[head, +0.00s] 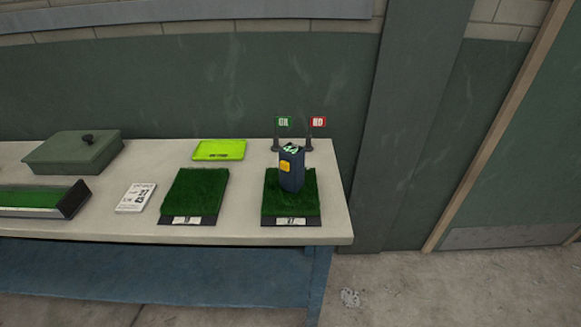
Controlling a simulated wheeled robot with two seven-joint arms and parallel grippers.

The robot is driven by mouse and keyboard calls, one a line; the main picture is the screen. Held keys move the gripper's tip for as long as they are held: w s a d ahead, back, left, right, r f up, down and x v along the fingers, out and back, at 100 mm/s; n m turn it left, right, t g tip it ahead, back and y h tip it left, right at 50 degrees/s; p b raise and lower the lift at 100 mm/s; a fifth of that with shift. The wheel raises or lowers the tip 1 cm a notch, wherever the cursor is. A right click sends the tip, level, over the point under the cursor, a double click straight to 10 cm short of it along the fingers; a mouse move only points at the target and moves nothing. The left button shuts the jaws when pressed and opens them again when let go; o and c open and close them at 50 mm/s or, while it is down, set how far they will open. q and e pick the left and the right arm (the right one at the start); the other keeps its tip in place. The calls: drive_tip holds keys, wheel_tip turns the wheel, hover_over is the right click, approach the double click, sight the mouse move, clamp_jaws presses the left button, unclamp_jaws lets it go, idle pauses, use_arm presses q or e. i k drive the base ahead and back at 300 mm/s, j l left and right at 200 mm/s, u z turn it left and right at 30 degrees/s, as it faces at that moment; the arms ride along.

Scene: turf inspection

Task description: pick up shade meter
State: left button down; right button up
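A dark blue handheld device with a yellow button and a small display on top, which looks like the shade meter (291,172), stands upright on the right-hand turf sample (305,205) near the right end of the table. Its lower end meets the grass. Neither of my grippers shows in the head view.
Green (283,123) and red (317,122) flags stand behind the device.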

sight(292, 180)
drive_tip(key=i+l, duration=0.1)
drive_tip(key=l, duration=0.2)
drive_tip(key=i+l, duration=0.15)
drive_tip(key=l, duration=0.2)
drive_tip(key=i+l+u, duration=0.1)
drive_tip(key=l, duration=0.2)
drive_tip(key=i+l, duration=0.1)
drive_tip(key=l, duration=0.2)
